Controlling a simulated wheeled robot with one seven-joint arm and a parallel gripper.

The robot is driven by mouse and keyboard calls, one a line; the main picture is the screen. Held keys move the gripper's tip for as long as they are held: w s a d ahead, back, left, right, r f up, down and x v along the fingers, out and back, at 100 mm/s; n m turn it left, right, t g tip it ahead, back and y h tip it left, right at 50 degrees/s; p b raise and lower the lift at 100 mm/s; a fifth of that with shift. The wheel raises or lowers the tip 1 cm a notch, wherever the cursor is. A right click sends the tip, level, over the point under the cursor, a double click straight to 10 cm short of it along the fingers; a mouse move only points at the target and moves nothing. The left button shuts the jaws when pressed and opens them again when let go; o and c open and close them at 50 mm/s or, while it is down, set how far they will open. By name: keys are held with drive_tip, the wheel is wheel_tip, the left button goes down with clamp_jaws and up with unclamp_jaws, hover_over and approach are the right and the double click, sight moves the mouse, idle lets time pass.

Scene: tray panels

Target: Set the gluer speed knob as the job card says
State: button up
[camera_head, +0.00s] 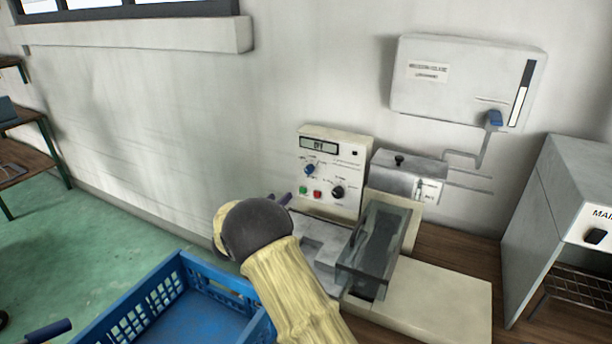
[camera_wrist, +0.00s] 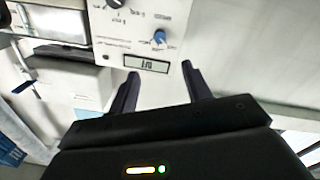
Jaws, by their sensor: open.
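A cream control panel (camera_head: 335,160) stands against the wall with a blue knob (camera_head: 309,169), a black knob (camera_head: 337,192) and a display (camera_head: 319,146) whose reading is too small to be sure of. The panel's print is too small to tell which knob sets speed. In the wrist view the panel appears upside down, with the blue knob (camera_wrist: 159,37) just beyond my gripper (camera_wrist: 160,69). My gripper is open and empty, its fingers apart from the panel. In the head view my arm hides most of it. I cannot make out a job card.
A green button (camera_head: 303,190) and a red button (camera_head: 317,194) sit low on the panel. A clear cover (camera_head: 376,240) stands close to its right. A wall box (camera_head: 460,85) hangs above, a grey cabinet (camera_head: 560,215) is at right, and a blue crate (camera_head: 165,295) is at front left.

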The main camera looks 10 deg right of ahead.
sight(307, 171)
drive_tip(key=shift+d, duration=0.1)
drive_tip(key=p+x, duration=0.2)
drive_tip(key=x, duration=1.5)
drive_tip(key=shift+w+d+p, duration=0.1)
drive_tip(key=shift+w+p, duration=0.05)
drive_tip(key=shift+p, duration=0.2)
drive_tip(key=c, duration=1)
